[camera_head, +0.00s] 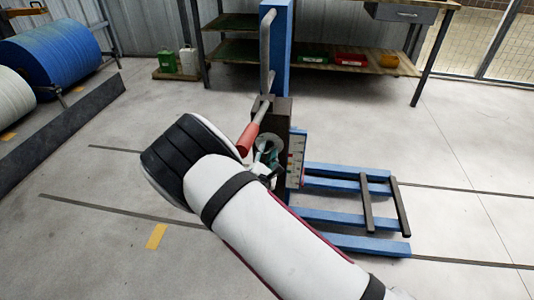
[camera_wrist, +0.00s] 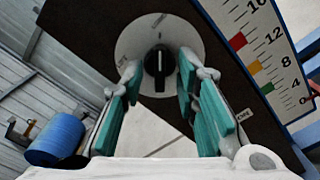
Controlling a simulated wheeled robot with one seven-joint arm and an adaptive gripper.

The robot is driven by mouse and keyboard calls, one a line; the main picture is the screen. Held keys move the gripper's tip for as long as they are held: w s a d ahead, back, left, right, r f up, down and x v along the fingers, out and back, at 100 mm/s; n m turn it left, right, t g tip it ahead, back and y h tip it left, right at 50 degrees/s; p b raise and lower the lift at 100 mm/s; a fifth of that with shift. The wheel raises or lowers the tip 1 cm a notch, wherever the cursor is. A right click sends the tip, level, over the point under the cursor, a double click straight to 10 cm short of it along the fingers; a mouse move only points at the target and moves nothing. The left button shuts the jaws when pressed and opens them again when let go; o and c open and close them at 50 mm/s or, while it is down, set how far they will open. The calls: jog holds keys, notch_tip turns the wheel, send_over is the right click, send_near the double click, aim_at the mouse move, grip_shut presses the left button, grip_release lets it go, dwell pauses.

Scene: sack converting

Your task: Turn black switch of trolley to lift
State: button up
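The black switch (camera_wrist: 158,62) is a knob on a white round dial (camera_wrist: 140,32) on the trolley's dark panel (camera_wrist: 215,60). Its white mark points about straight up in the wrist view. Small lettering around the dial is hard to read. My gripper (camera_wrist: 160,72) is open, with teal-padded fingers on the left and right of the knob; I cannot tell whether they touch it. In the head view, the blue trolley (camera_head: 277,55) stands beyond my arm, and my gripper (camera_head: 268,150) is at its control box (camera_head: 281,108). The switch is hidden there.
A lever with a red grip (camera_head: 249,138) sticks out close above my gripper. A scale plate (camera_head: 297,158) is beside the panel. Blue forks (camera_head: 345,242) extend right. A workbench (camera_head: 340,67) stands behind; a blue roll (camera_head: 52,52) lies left. Floor around the trolley is mostly clear.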

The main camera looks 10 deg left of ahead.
grip_shut()
jog(key=shift+n, duration=0.3)
jog(key=n+p, duration=0.2)
jog(key=shift+n, duration=0.3)
jog(key=n+p, duration=0.2)
jog(key=n, duration=0.2)
jog(key=shift+n+p, duration=0.3)
jog(key=shift+p, duration=0.1)
jog(key=n+p, duration=0.2)
jog(key=n, duration=0.3)
jog(key=n+p, duration=0.1)
jog(key=n, duration=0.4)
jog(key=shift+d, duration=0.1)
jog(key=shift+f, duration=0.1)
